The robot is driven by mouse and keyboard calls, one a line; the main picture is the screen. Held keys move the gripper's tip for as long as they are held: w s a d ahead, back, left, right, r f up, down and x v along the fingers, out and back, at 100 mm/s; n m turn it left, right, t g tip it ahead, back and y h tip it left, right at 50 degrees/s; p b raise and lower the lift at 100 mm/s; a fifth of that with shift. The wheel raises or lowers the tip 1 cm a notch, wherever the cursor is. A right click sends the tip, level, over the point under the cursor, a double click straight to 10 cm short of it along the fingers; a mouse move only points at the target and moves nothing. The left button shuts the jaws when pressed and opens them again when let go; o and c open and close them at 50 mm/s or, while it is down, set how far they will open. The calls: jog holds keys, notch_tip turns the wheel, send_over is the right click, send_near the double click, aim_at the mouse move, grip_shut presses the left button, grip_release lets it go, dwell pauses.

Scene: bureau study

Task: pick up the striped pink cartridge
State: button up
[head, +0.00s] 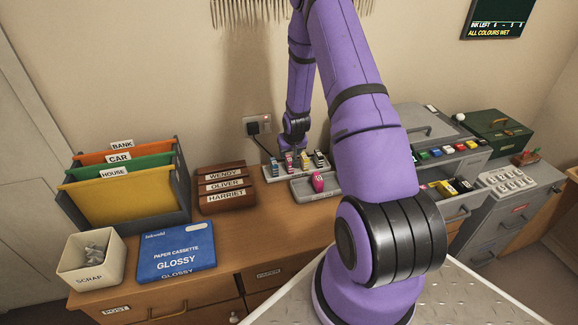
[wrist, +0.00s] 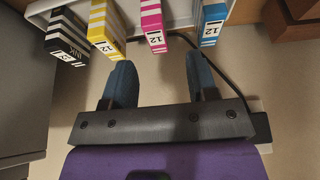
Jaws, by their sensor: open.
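The striped pink cartridge (wrist: 152,22), with white bands and a label reading 12, stands in a row in a pale rack (wrist: 180,8). In the wrist view it is between a striped yellow cartridge (wrist: 105,28) and a striped blue one (wrist: 213,22); a striped black one (wrist: 68,38) is at the left end. My gripper (wrist: 158,62) is open and empty, its two blue fingers just short of the pink cartridge, which lies about midway between their lines. In the head view the pink cartridge (head: 289,162) shows in the rack, below my wrist; the fingertips are hard to make out there.
A bright pink object (head: 318,182) sits in a grey tray (head: 300,194) in front of the rack. A cable runs from a wall socket (head: 257,126) near the rack. Brown labelled boxes (head: 222,187) stand left; a grey unit with coloured pieces (head: 440,160) stands right.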

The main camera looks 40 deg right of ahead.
aim_at(289, 159)
jog(key=shift+x, duration=2.8)
jog(key=shift+s+d, duration=0.1)
jog(key=shift+s, duration=0.05)
grip_shut()
